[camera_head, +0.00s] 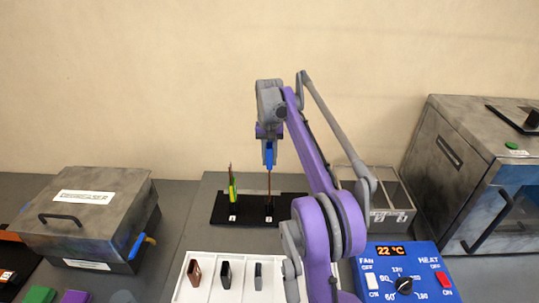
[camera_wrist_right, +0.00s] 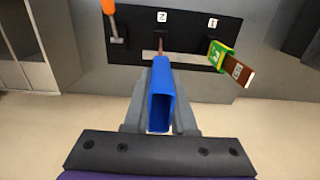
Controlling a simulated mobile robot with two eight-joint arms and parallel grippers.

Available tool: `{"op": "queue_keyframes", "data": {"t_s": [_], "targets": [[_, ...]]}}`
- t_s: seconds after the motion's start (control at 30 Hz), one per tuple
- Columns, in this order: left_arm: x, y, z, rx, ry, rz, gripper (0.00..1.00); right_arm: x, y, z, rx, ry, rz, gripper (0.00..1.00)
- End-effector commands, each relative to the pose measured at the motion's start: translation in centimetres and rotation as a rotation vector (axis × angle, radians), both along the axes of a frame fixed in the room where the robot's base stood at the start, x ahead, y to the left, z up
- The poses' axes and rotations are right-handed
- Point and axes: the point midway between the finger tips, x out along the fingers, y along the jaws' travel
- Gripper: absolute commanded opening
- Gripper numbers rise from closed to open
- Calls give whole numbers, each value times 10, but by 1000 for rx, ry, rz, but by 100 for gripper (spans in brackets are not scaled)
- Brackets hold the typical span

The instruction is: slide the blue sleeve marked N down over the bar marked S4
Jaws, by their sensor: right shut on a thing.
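My right gripper (camera_head: 268,143) is shut on the blue sleeve (camera_head: 269,155), also seen in the right wrist view (camera_wrist_right: 161,92). The sleeve is upright over a thin copper-brown bar (camera_head: 269,183) at the stand's place 2. The bar also shows in the wrist view (camera_wrist_right: 160,48), reaching the sleeve's lower end. I cannot tell whether its tip is inside. Neither the N nor the S4 marking can be read. The black stand (camera_head: 228,217) holds another bar (camera_wrist_right: 238,72) at place 1, with a green-yellow sleeve (camera_wrist_right: 219,56) around it. My left gripper is not in view.
An orange-topped piece (camera_wrist_right: 108,6) stands beyond place 2. A white tray (camera_head: 216,257) with several sleeves lies in front. A grey box (camera_head: 95,205) is at left; a divided bin (camera_head: 390,219), an oven (camera_head: 478,180) and a blue control panel (camera_head: 405,270) are at right.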

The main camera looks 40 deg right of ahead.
Motion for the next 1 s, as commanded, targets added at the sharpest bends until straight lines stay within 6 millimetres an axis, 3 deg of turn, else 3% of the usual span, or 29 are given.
{"op": "queue_keyframes", "data": {"t_s": [0.6,1.0], "targets": [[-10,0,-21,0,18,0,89,-1,0,-38,1,2,0,0],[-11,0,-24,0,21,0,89,0,0,-46,1,1,0,0]]}}
